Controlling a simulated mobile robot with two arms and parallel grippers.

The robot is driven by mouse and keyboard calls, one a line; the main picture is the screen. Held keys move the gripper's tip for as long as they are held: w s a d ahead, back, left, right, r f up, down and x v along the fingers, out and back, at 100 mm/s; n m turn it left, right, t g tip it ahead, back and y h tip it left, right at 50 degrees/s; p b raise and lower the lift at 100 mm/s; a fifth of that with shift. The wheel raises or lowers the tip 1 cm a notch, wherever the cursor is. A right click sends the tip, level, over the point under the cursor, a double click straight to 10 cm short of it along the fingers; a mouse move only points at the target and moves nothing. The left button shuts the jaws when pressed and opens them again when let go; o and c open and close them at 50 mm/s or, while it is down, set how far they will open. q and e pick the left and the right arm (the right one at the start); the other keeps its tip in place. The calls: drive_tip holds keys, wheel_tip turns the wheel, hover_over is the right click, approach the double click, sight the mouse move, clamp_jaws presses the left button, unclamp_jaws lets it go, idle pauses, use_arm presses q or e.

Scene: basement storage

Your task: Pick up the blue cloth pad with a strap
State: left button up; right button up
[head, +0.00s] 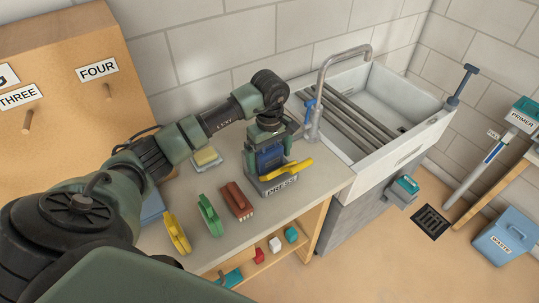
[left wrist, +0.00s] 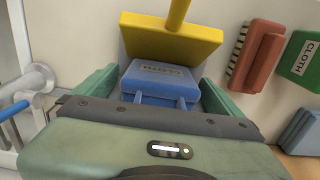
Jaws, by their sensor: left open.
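The blue pad (left wrist: 160,78), labelled CLOTH, lies under the yellow plate and handle in the left wrist view. In the head view the blue pad (head: 270,157) shows in the grey stand labelled PRESS (head: 281,187), with a yellow lever (head: 287,171) across its front. My left gripper (left wrist: 158,97) is open, with one green finger on each side of the pad; I cannot tell whether they touch it. In the head view the left gripper (head: 269,138) points down at the press. Small blue strips show on the pad's near side; its strap is not clear. My right gripper is not in view.
A sink (head: 408,150) with a tap (head: 318,95) stands right of the press. Small blocks sit on the lower shelf.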

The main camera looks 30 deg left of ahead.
use_arm(q)
drive_tip(key=shift+d, duration=0.1)
drive_tip(key=c, duration=1.5)
